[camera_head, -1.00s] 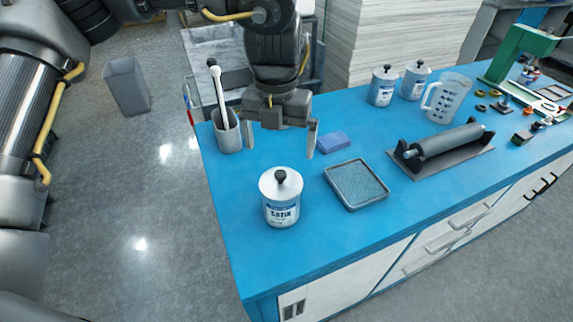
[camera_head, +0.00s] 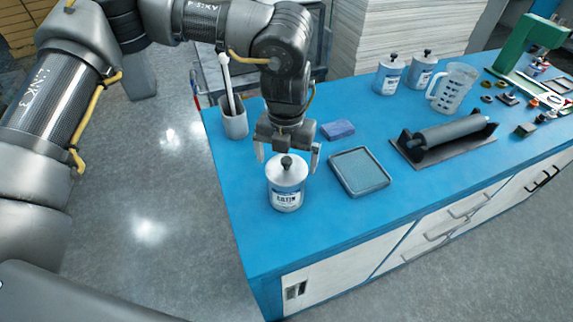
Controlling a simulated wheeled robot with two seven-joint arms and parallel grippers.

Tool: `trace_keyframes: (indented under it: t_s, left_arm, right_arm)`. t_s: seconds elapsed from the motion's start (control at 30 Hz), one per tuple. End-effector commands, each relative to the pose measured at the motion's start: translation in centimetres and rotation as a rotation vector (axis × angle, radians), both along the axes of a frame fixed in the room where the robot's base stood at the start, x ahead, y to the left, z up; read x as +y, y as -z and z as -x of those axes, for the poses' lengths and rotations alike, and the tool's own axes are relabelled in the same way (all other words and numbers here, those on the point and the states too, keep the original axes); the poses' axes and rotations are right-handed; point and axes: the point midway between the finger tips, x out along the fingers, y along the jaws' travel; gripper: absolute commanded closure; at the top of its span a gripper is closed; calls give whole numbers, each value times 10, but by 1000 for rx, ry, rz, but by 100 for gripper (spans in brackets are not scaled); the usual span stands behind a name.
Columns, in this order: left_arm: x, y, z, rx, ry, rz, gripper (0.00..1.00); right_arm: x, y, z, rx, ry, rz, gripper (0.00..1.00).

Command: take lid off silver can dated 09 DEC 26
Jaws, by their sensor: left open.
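A silver can with a blue and white label (camera_head: 285,199) stands upright near the left end of the blue bench. Its silver lid (camera_head: 287,174) with a black knob is on it. The date on the label is too small to read. My left gripper (camera_head: 288,160) is open and points down, just behind and above this lid, with its fingers to either side of the knob. I cannot tell if it touches. Two similar lidded cans (camera_head: 389,75) and (camera_head: 421,71) stand at the back of the bench. My right gripper is not in view.
A grey tray (camera_head: 360,172), a blue sponge (camera_head: 338,129) and a roller on a base (camera_head: 447,135) lie right of the can. A cup with a long-handled tool (camera_head: 235,124) stands behind left. A clear jug (camera_head: 452,88) and green press (camera_head: 520,45) stand farther right. The bench front is clear.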

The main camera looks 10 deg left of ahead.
Motion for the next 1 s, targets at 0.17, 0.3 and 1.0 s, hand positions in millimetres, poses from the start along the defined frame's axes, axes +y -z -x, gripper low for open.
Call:
trace_keyframes:
  t_s: [0.17,0.3,1.0]
  left_arm:
    - [0,18,0,1,1,1,0]
    - [0,22,0,0,0,1,0]
    - [0,21,0,-1,0,1,33]
  right_arm:
    - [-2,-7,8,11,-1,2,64]
    - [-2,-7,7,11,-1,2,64]
    - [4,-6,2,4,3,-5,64]
